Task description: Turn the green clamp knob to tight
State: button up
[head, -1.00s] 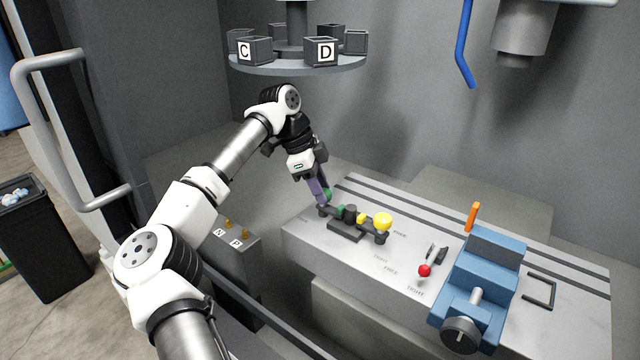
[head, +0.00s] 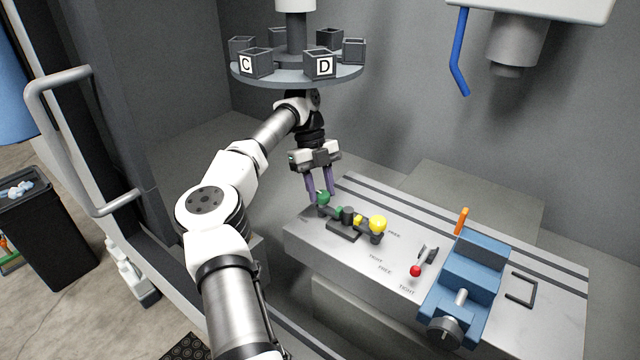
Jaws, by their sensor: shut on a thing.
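The green clamp knob (head: 323,198) is at the left end of a small dark clamp fixture (head: 343,229) on the grey slotted table. My gripper (head: 321,195) reaches down onto it from above, one purple finger on each side, shut on the knob. The fingers partly hide the knob. A yellow knob (head: 377,224) stands at the other end of the fixture. Small words, among them FREE and TIGHT, are printed on the table in front; the marking by the green knob is too small to read.
A red-knobbed lever (head: 415,271) and a blue vise (head: 465,275) with an orange handle (head: 461,221) stand to the right. A round carousel of lettered boxes (head: 297,72) hangs close above my wrist. A blue hose (head: 459,55) hangs at the back right.

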jog(key=m+y, duration=0.1)
jog(key=m, duration=0.1)
jog(key=m+y, duration=0.1)
jog(key=m, duration=0.2)
jog(key=shift+w+d+m, duration=0.1)
jog(key=shift+d+m, duration=0.1)
jog(key=shift+m, duration=0.1)
jog(key=shift+d+m+y, duration=0.15)
jog(key=shift+m+y, duration=0.65)
jog(key=shift+m, duration=1.3)
jog(key=o, duration=1)
